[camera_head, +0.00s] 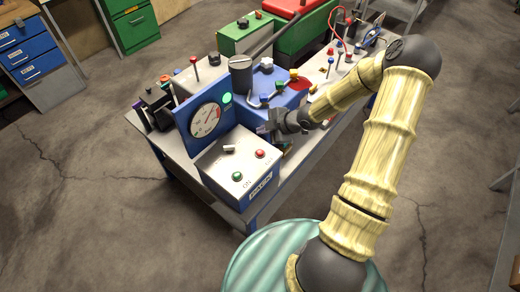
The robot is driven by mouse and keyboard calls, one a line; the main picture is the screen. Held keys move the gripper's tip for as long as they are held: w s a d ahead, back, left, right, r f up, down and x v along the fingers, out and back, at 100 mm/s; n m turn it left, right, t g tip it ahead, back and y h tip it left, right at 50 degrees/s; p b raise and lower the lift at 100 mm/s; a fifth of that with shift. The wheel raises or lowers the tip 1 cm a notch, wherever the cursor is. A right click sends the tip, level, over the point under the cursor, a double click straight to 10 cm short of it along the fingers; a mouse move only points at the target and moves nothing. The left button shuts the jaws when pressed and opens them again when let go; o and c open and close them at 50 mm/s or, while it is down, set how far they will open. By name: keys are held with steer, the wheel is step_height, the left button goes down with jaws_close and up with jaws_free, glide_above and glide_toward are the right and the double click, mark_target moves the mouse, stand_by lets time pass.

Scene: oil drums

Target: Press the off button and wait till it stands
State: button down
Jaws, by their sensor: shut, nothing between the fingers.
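A grey control box (222,168) stands at the near end of the bench. On its top are a red button (260,153) at the right, a green button (237,176) marked ON at the front, and a small pale lever (229,148). Lettering by the red button is too small to read surely. A blue panel behind the box carries a round dial gauge (205,120) and a bright green lamp (227,98). My gripper (266,131) is shut and empty, just behind and above the red button in the picture, apart from it. Its fingertips are small and hard to make out.
The bench (292,180) is crowded behind the box: a blue machine (290,97) with coloured knobs, a dark cylinder with a bar, and green and red boxes. My arm reaches in from the right. Open concrete floor (90,190) lies to the left.

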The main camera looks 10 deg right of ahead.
mark_target(263, 153)
step_height(263, 153, down, 9)
steer(key=b, duration=0.8)
stand_by(2.0)
steer(key=shift+f+b, duration=0.35)
steer(key=shift+b, duration=0.1)
steer(key=shift+s+f+b, duration=0.1)
steer(key=shift+f+b, duration=0.25)
steer(key=shift+f, duration=0.2)
stand_by(1.5)
steer(key=shift+r, duration=0.1)
steer(key=shift+r+p, duration=0.9)
steer(key=shift+p, duration=0.1)
steer(key=shift+r+p, duration=2.4)
steer(key=shift+r, duration=0.1)
